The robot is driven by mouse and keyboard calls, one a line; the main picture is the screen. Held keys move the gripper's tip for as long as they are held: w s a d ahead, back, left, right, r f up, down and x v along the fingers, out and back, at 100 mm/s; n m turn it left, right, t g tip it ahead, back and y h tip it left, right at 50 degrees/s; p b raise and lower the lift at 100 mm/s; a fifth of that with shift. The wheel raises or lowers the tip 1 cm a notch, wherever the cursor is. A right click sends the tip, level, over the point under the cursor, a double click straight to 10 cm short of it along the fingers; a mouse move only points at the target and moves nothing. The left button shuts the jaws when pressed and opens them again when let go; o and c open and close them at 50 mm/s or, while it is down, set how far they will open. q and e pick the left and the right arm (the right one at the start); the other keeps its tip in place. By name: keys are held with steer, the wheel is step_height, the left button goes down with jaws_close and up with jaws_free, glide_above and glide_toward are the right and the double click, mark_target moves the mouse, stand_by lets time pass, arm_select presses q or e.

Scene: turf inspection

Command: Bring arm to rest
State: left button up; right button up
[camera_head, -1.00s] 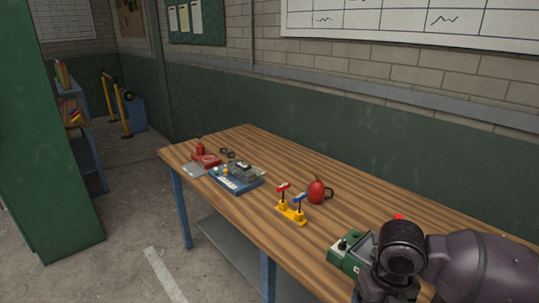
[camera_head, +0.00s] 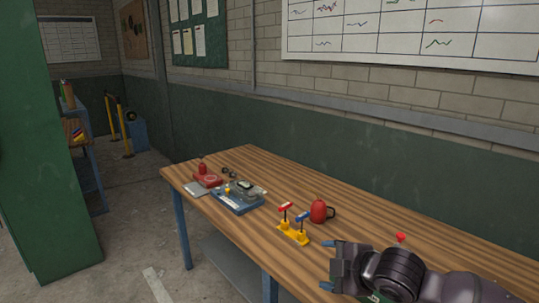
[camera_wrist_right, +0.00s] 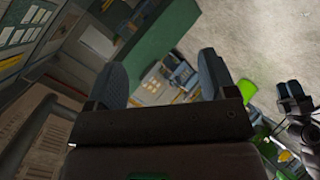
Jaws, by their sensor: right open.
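My right gripper (camera_head: 328,265) is over the near right part of the wooden workbench (camera_head: 350,200), its fingers pointing left. Its fingers are apart with nothing between them. In the right wrist view the two dark fingers (camera_wrist_right: 162,78) are also spread and empty, with floor and blurred furniture beyond them. The right arm comes in from the lower right and hides part of the bench. A small piece of a green device shows under the wrist. My left gripper does not show in the head view.
A green cabinet (camera_head: 45,150) stands at the left. Floor between is clear.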

steer(key=s+d+f+m+t+h+b, duration=0.1)
steer(key=s+d+f+m+t+h, duration=0.15)
steer(key=d+f+m, duration=0.35)
steer(key=s+d+f+m+t+h, duration=0.1)
steer(key=s+d+f+m+t, duration=0.25)
steer(key=f+m, duration=0.45)
steer(key=s+d+f+m+g+h, duration=0.1)
steer(key=s+d+f+m+g, duration=0.1)
steer(key=s+f, duration=0.4)
steer(key=s+d+f+m+g+h, duration=0.1)
steer(key=s+d+f+m+h, duration=0.1)
steer(key=s+f, duration=0.5)
steer(key=s+d+b, duration=0.1)
steer(key=s, duration=0.3)
steer(key=shift+f+m+g, duration=0.2)
steer(key=shift+m+g, duration=0.1)
steer(key=shift+g, duration=0.1)
steer(key=shift+s+h, duration=0.1)
steer(key=shift+h, duration=0.15)
